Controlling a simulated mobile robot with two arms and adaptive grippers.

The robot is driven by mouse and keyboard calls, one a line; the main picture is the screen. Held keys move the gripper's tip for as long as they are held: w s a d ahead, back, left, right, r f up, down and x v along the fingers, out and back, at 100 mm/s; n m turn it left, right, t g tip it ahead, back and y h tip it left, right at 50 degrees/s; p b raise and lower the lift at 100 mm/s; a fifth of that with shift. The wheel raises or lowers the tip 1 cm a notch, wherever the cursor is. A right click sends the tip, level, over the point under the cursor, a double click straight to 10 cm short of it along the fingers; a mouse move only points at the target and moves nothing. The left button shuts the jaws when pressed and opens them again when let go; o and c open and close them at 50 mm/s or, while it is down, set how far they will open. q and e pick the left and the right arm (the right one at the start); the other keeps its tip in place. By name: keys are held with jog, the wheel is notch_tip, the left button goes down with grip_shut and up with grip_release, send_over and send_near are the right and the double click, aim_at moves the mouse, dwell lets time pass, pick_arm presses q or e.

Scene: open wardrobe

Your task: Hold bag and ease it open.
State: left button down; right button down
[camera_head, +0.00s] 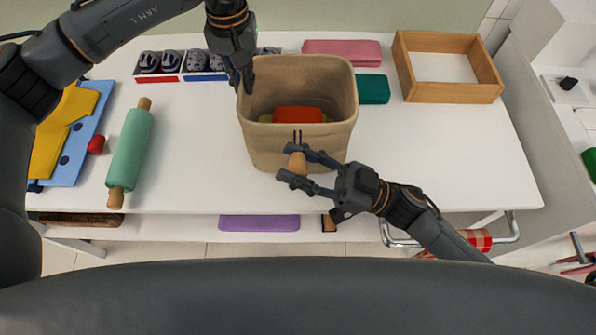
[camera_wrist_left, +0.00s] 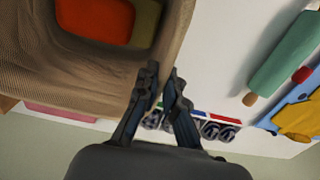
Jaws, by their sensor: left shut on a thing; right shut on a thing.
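The tan fabric bag (camera_head: 270,145) stands upright on the white table with its mouth open. A red-orange thing (camera_head: 297,115) lies inside; it also shows in the left wrist view (camera_wrist_left: 98,18). My left gripper (camera_head: 242,86) is shut on the bag's back-left rim; in the left wrist view its fingertips (camera_wrist_left: 163,72) meet at the fabric edge. A wooden toggle (camera_head: 297,160) hangs by dark cords on the bag's front. My right gripper (camera_head: 306,167) is shut on this toggle, in front of the bag. The bag's lower back is hidden.
A teal block (camera_head: 373,88), a pink block (camera_head: 342,50) and a wooden frame (camera_head: 450,92) are at right. The table's right front is clear.

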jog(key=c, duration=0.8)
grip_release()
jog(key=v, duration=1.2)
jog(key=shift+s, duration=0.1)
